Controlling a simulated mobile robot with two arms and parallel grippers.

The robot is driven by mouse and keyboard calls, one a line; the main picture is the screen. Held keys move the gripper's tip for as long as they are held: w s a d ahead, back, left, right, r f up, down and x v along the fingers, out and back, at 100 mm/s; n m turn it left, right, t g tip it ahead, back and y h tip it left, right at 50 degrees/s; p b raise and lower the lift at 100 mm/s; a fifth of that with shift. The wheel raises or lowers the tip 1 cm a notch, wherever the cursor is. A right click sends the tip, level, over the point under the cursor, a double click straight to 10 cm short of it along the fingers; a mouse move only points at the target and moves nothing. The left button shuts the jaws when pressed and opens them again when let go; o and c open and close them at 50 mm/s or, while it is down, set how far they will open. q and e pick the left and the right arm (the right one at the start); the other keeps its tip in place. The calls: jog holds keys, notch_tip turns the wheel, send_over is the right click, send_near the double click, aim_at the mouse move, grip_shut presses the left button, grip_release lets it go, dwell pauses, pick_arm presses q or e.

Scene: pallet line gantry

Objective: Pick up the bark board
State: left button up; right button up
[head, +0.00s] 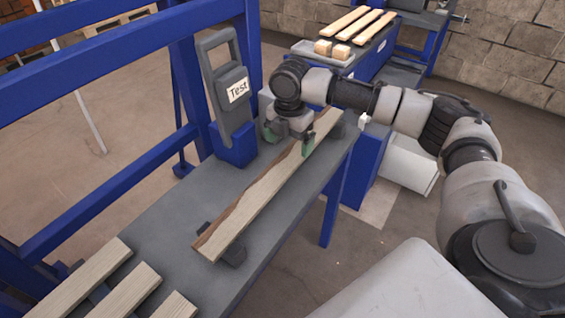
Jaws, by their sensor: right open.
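The bark board (245,207) is a long pale plank with a dark brown bark edge along its left side. It lies diagonally over the grey bench (160,217), resting on dark supports near its two ends. My right gripper (289,147) points down over the far half of the board, with its green-padded fingers apart. One finger shows against the board's right part and the other on its left side. I cannot tell whether they touch the wood. The gripper hides part of the board. My left gripper is not in view.
A grey device marked "Test" (238,91) stands on a blue block left of my right gripper. Several plain boards (85,275) lie at the near left. Blue gantry beams (95,62) run along the left. Another bench at the back holds strips (362,25) and small wooden blocks (341,51).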

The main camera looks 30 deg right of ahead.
aim_at(285, 163)
jog(key=shift+f, duration=0.8)
jog(key=f, duration=0.5)
jog(key=shift+w+a+f, duration=0.15)
jog(key=shift+w+a, duration=0.1)
jog(key=shift+a, duration=0.15)
jog(key=c, duration=0.5)
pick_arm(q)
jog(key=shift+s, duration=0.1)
pick_arm(e)
jog(key=c, duration=0.7)
jog(key=shift+o, duration=0.2)
